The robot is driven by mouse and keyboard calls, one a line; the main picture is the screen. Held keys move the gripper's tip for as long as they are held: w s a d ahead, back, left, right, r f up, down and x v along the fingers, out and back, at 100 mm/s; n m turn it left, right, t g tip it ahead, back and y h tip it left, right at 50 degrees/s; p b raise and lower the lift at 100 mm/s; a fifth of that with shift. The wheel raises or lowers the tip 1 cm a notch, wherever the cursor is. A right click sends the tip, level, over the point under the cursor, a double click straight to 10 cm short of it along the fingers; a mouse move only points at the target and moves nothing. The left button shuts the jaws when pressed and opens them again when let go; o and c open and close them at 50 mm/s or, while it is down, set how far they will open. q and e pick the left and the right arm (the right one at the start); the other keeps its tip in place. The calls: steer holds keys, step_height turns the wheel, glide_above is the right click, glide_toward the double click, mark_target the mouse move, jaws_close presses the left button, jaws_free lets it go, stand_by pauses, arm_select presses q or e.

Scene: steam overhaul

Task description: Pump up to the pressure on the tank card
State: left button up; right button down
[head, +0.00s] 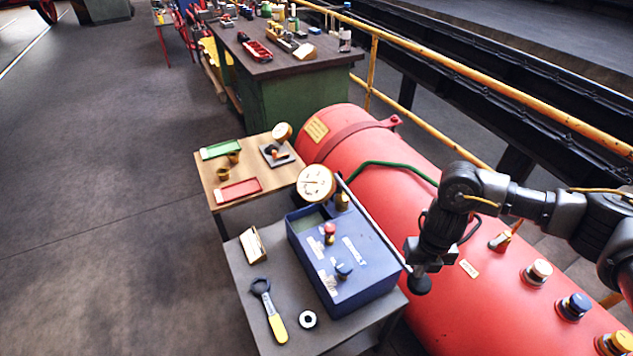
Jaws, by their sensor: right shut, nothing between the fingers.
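The blue test pump (372,262) stands on the near grey table, with a white dial gauge (316,183) above its back. A red knob (329,230) and a blue knob (344,271) sit on its top. The pump's long rod lever (372,222) slopes down along its right side. My right gripper (420,285) is shut and empty beside the lever's lower end; I cannot tell whether they touch. The red tank (425,215) lies to the right and bears a yellowish plate (317,129) whose writing is too small to read. My left gripper is out of view.
A wooden table (209,181) behind holds red and green trays. Coloured fittings rise from the tank. The floor at left is clear.

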arm_select(q)
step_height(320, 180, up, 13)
steer(key=p, duration=1.1)
steer(key=shift+p, duration=0.35)
arm_select(e)
step_height(320, 180, up, 14)
steer(key=shift+f, duration=0.2)
arm_select(q)
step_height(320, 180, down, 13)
steer(key=b, duration=1.3)
arm_select(e)
step_height(320, 180, down, 16)
steer(key=shift+r, duration=0.1)
arm_select(q)
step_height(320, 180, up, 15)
steer(key=p, duration=1.4)
steer(key=shift+p, duration=0.4)
arm_select(e)
step_height(320, 180, up, 16)
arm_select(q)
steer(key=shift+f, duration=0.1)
